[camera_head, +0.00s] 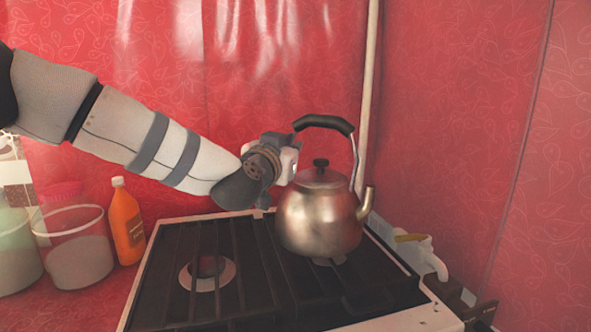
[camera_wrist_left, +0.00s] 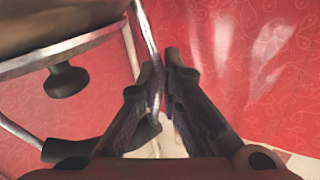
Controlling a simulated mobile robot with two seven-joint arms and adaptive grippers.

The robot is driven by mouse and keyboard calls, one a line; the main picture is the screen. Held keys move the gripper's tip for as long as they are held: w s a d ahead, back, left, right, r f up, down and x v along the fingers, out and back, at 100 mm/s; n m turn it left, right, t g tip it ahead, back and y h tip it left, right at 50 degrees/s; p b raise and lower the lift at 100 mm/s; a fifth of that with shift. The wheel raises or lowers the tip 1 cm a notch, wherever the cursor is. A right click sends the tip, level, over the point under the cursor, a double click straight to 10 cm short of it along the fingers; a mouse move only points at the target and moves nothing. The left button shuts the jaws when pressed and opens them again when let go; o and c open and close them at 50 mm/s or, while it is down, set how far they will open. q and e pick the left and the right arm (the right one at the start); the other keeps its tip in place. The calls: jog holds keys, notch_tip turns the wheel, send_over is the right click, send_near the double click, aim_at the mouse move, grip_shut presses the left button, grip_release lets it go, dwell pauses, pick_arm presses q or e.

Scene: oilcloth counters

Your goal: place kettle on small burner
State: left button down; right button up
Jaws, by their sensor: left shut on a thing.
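A metal kettle (camera_head: 320,217) with a black-topped handle and a spout pointing right is over the right part of the stove (camera_head: 160,275). It looks upright; I cannot tell whether its base touches the grate. My left gripper (camera_head: 291,160) is at the kettle's left side, shut on its handle. In the left wrist view the gripper's fingers (camera_wrist_left: 166,90) close around the thin metal handle bar (camera_wrist_left: 149,45), and the black lid knob (camera_wrist_left: 67,80) shows to the left. A round burner (camera_head: 207,273) is bare at the left of the stove. A burner under the kettle is mostly hidden. My right gripper is not in view.
An orange bottle (camera_head: 126,222) and a clear container (camera_head: 78,250) stand left of the stove. White and yellow items (camera_head: 420,250) are at its right edge. A red patterned wall (camera_head: 470,120) and a pale pole (camera_head: 369,90) are close behind.

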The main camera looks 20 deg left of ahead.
pick_arm(q)
jog(key=shift+w+f, duration=0.3)
jog(key=shift+w, duration=0.25)
notch_tip(320, 180, down, 3)
jog(key=shift+w+f+b, duration=0.15)
jog(key=shift+f+b, duration=0.05)
jog(key=shift+b, duration=0.15)
jog(key=shift+r, duration=0.2)
jog(key=c, duration=2.1)
grip_release()
jog(key=shift+f, duration=0.3)
jog(key=shift+c, duration=0.2)
jog(key=o, duration=0.4)
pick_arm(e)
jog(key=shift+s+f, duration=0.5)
pick_arm(q)
jog(key=shift+r, duration=0.15)
jog(key=s+p, duration=0.2)
jog(key=s, duration=1)
jog(key=shift+s+d, duration=0.1)
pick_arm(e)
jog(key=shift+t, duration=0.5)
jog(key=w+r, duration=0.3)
